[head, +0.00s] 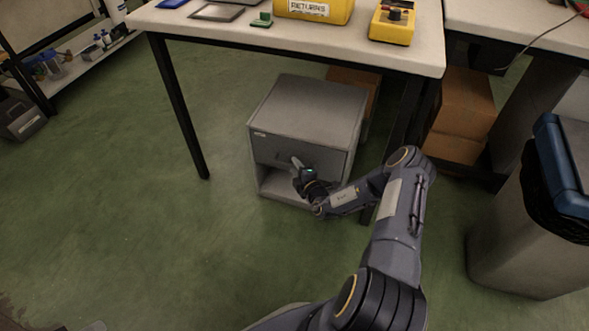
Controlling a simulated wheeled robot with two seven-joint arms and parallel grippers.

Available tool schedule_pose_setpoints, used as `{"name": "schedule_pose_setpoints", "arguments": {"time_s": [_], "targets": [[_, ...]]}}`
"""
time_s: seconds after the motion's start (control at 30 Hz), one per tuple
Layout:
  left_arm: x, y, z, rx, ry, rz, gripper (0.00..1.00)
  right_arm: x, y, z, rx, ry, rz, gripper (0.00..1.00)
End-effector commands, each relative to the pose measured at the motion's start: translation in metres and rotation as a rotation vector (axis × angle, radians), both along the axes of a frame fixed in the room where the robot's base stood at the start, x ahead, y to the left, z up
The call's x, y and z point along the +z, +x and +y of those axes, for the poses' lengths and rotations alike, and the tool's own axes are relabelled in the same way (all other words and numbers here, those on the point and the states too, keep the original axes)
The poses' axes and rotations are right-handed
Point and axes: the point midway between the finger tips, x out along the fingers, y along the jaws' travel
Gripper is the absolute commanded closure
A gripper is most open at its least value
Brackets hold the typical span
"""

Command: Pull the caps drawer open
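A grey cabinet (312,104) stands on the green floor, partly under the front of the table. Its upper part has a drawer front (268,149) that looks flush with the cabinet, and below it is an open shelf space (273,185). My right gripper (296,165) is at the drawer front, around the middle where a handle would be. The gripper's fingers are small and dark here, and the handle is hidden behind them, so I cannot tell whether they are closed on it. My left gripper is not in view.
The table (290,38) stands above and behind, with its black leg (180,110) left of the cabinet. A yellow returns bin (314,8) is on it. Cardboard boxes (462,105) and a grey waste bin (520,245) are at right.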

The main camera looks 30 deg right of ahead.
Motion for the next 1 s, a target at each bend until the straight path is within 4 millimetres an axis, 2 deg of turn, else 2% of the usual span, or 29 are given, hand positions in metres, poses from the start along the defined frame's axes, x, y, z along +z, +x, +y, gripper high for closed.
{"name": "schedule_pose_setpoints", "arguments": {"time_s": [0.13, 0.4, 0.67, 1.0], "targets": [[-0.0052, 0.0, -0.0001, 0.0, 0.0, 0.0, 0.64, -0.0016, 0.0113, -0.0005, 0.001, -0.001, -0.002, 0.68], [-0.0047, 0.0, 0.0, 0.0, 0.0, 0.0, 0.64, -0.001, 0.013, -0.0006, 0.001, -0.001, -0.001, 0.68], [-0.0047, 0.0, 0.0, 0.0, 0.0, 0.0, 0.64, -0.001, 0.0128, -0.0005, 0.001, -0.001, -0.001, 1.0], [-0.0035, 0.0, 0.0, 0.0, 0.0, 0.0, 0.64, -0.0009, 0.011, 0.0002, 0.002, -0.001, 0.0, 1.0]]}}
